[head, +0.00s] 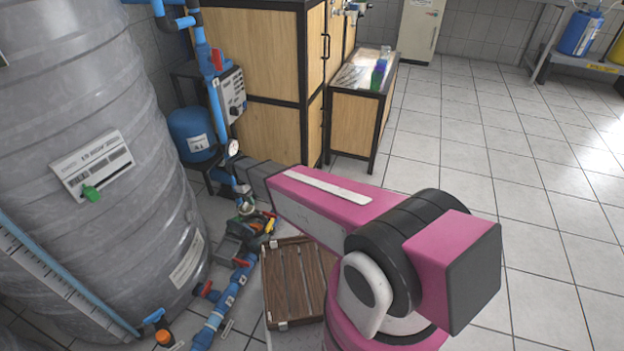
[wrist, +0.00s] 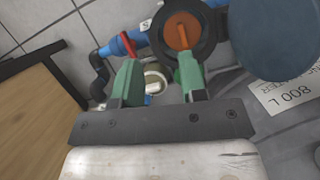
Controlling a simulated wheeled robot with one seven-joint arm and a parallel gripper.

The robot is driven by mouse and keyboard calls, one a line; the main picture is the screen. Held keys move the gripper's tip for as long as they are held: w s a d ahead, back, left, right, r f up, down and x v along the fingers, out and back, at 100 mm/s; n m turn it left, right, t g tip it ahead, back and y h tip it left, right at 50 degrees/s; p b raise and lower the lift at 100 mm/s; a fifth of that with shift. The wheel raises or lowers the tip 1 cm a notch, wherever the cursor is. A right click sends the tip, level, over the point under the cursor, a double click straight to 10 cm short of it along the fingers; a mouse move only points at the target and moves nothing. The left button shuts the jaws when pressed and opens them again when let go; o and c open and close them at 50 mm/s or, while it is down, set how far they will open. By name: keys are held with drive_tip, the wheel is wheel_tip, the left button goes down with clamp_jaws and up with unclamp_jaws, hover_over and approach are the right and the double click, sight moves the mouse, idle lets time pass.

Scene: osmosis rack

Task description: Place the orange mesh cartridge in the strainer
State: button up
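My gripper (wrist: 158,60) is open in the wrist view, its two green fingers apart with no object clearly held between them. Just beyond the fingertips, a round orange piece (wrist: 182,30) with a raised bar sits inside a dark round ring (wrist: 208,45). I cannot tell for sure whether these are the mesh cartridge and the strainer. A pale, round fitting (wrist: 155,78) shows behind the gap between the fingers. In the head view my arm reaches toward the pipes beside the tank, and the fingertips are too small to make out. A small orange-topped item (head: 163,337) is at the bottom left.
A large grey tank (head: 95,130) stands at the left. Blue pipes (head: 230,295) with red-handled valves run beside it. A brown slatted crate (head: 283,285) lies below my arm. Wooden cabinets (head: 255,70) stand behind. The tiled floor (head: 535,190) at the right is clear.

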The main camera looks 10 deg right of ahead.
drive_tip(key=s+d+r+m+t+y, duration=0.1)
drive_tip(key=s+d+r+m, duration=0.4)
drive_tip(key=d+r, duration=0.5)
drive_tip(key=s+d+r+m+t+y, duration=0.1)
drive_tip(key=s+d+r+m, duration=0.3)
drive_tip(key=d, duration=1.2)
drive_tip(key=s+r+y, duration=0.1)
drive_tip(key=s+r, duration=0.3)
drive_tip(key=r, duration=0.2)
drive_tip(key=shift+s+d+r+m, duration=0.2)
drive_tip(key=shift+s+m, duration=0.1)
drive_tip(key=shift+m, duration=0.1)
